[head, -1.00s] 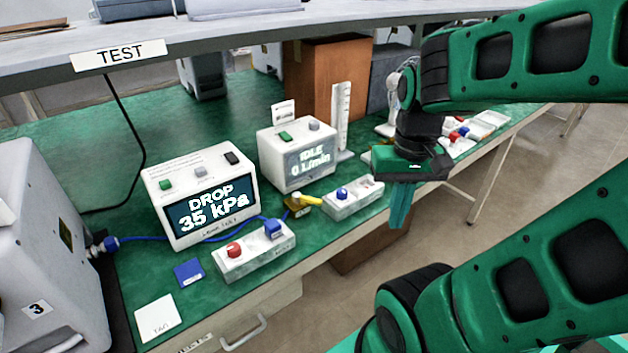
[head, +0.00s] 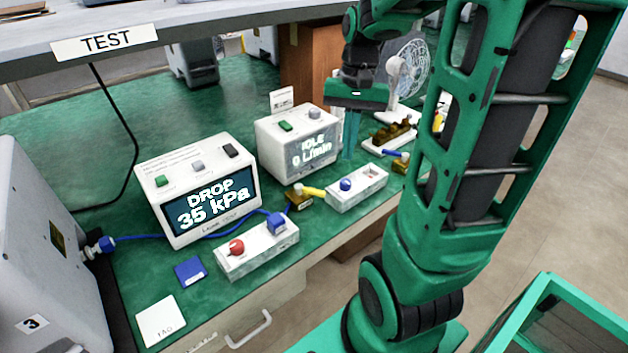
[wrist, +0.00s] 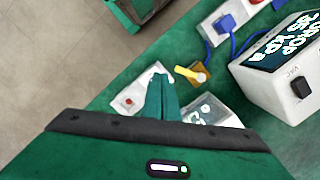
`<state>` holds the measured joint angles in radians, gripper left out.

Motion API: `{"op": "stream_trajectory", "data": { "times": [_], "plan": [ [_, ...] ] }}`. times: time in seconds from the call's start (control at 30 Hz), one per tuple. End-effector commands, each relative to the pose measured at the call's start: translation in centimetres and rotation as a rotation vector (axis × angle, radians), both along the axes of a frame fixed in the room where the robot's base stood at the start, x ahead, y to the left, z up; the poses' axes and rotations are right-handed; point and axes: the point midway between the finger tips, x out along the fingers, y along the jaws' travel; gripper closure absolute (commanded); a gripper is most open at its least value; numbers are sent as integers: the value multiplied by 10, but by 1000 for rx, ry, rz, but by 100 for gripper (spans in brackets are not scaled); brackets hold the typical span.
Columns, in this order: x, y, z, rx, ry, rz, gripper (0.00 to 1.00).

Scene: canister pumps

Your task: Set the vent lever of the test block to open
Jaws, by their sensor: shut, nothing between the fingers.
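The lever points right, toward a white tray. In the wrist view the same yellow lever (wrist: 186,72) and brass block (wrist: 199,77) lie just right of my fingertips. Which lever position counts as open cannot be read. My gripper (head: 350,152) is shut and empty, fingers pointing down, right of the IDLE meter and clear of the lever. The shut fingers also show in the wrist view (wrist: 160,78).
The DROP 35 kPa meter (head: 200,190) stands left, the IDLE meter (head: 297,143) behind the lever. A blue hose (head: 150,237) crosses the bench. A fan (head: 408,70) stands behind my gripper.

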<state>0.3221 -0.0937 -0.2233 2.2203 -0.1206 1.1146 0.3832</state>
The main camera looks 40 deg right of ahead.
Motion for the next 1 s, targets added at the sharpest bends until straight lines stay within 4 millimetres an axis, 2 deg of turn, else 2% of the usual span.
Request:
{"op": "stream_trajectory", "data": {
  "times": [0.03,0.2,0.4,0.67,1.0],
  "plan": [
    [18,-7,-4,12,18,-31,100],
    [63,-21,-16,46,59,-118,100],
    [93,-31,-28,67,89,-177,100],
    [98,-30,-43,74,99,-191,100],
    [90,-17,-101,74,100,-189,100]
  ]
}}
